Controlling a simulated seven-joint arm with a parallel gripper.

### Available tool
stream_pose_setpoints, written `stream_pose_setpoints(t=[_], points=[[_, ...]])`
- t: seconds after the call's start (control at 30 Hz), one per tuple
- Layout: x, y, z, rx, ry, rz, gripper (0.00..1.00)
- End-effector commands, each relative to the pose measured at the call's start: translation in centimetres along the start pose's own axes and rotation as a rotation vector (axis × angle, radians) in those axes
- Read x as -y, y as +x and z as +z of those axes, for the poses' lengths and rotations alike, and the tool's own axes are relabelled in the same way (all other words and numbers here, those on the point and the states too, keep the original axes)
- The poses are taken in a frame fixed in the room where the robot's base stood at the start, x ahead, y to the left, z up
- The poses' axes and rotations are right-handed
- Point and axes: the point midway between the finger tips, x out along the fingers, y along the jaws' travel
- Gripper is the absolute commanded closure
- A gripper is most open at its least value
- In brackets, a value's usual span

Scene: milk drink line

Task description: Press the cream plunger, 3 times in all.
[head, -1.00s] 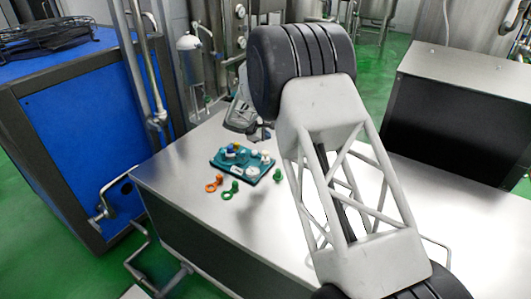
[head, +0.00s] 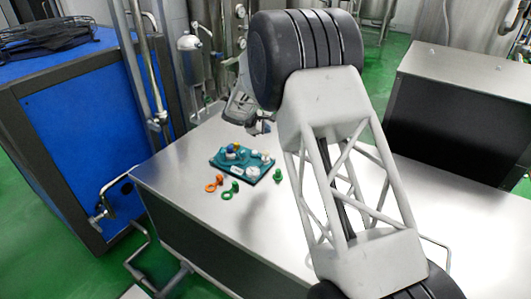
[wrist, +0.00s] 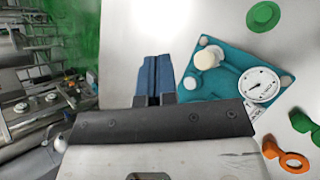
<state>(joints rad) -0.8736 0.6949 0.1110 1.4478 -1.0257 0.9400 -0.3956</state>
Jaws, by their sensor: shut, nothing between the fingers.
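The cream plunger (wrist: 206,59) is a round cream knob on the teal board (wrist: 230,70), with its top facing the wrist camera. In the head view it appears as a small pale knob (head: 265,157) at the board's back right. My gripper (wrist: 153,75) is shut, its dark blue fingers together and empty. In the wrist view the fingers lie left of the plunger, apart from it. In the head view my gripper (head: 261,128) is beyond the board's back edge. My gripper hides part of the board in the wrist view.
A white dial gauge (wrist: 260,85) sits on the board beside the plunger. A yellow-topped part (head: 234,147) stands at its back. An orange ring piece (head: 212,184), a green ring piece (head: 230,191) and another green piece (head: 278,176) lie around the board on the metal table (head: 190,165).

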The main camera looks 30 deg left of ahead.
Motion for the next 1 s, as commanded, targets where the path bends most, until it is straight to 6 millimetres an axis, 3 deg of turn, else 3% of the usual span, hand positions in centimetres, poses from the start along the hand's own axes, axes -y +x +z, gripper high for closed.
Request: stream_pose_setpoints(t=[0.57, 1.0], points=[[-0.1, -0.1, 0.1, 0.000, 0.000, 0.000, 1.00], [1.6, 2.1, -1.5, 0.001, -0.002, -0.001, 1.00]])
